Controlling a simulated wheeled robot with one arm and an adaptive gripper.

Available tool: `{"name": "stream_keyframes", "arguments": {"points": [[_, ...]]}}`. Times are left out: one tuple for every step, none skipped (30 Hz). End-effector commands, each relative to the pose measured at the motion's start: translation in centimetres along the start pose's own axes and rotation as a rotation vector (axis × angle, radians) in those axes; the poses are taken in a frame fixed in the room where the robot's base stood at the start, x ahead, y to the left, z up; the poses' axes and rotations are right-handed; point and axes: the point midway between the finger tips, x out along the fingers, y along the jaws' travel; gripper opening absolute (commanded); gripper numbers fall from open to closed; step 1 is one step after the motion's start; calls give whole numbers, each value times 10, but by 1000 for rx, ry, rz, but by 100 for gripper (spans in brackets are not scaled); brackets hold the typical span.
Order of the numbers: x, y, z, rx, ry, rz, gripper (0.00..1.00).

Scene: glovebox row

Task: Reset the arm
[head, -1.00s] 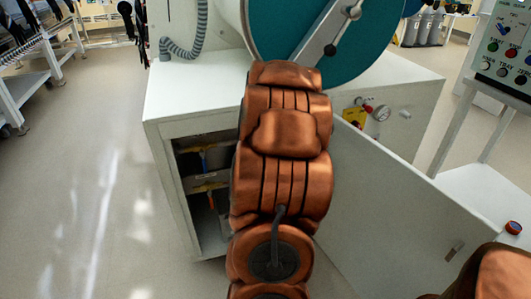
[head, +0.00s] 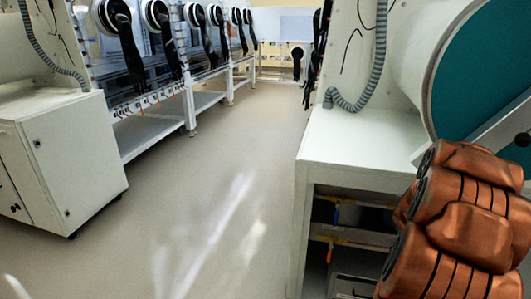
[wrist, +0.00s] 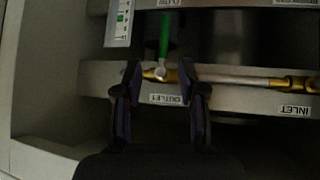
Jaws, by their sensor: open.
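In the wrist view my gripper (wrist: 160,72) is open, its two dark fingers pointing up the picture with a gap between them. Beyond the fingertips is a brass valve (wrist: 153,74) with an upright green handle (wrist: 165,35). I cannot tell how far the fingertips are from the valve; nothing is gripped. In the head view my copper-coloured arm shows at the lower right, in front of a white cabinet (head: 345,135). My gripper is not visible there.
A brass pipe fitting (wrist: 297,83) sits by the INLET label in the wrist view. The head view shows open cabinet shelves (head: 355,236), a teal round door (head: 480,85), a second white cabinet (head: 75,150) at left and clear floor (head: 200,215) between.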

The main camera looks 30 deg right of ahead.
Motion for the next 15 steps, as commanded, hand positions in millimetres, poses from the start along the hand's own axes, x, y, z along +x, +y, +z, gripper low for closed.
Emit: {"name": "stream_keyframes", "arguments": {"points": [[0, 0, 0, 0, 0, 0, 40], [0, 0, 0, 0, 0, 0, 40], [0, 0, 0, 0, 0, 0, 40], [0, 0, 0, 0, 0, 0, 40], [-4, -4, -3, -4, -2, -8, 40], [-11, -14, -7, -12, -7, -25, 40], [-18, -22, -10, -19, -12, -41, 40], [-26, -32, -12, -26, -20, -60, 40], [-38, -48, -15, -41, -36, -92, 40], [-49, -61, -18, -54, -48, -117, 40], [-61, -75, -20, -66, -59, -143, 40], [-79, -94, -22, -86, -80, -181, 40], [-92, -108, -23, -101, -96, -207, 40], [-105, -120, -23, -116, -113, -233, 40], [-124, -137, -21, -139, -140, -267, 40]]}}
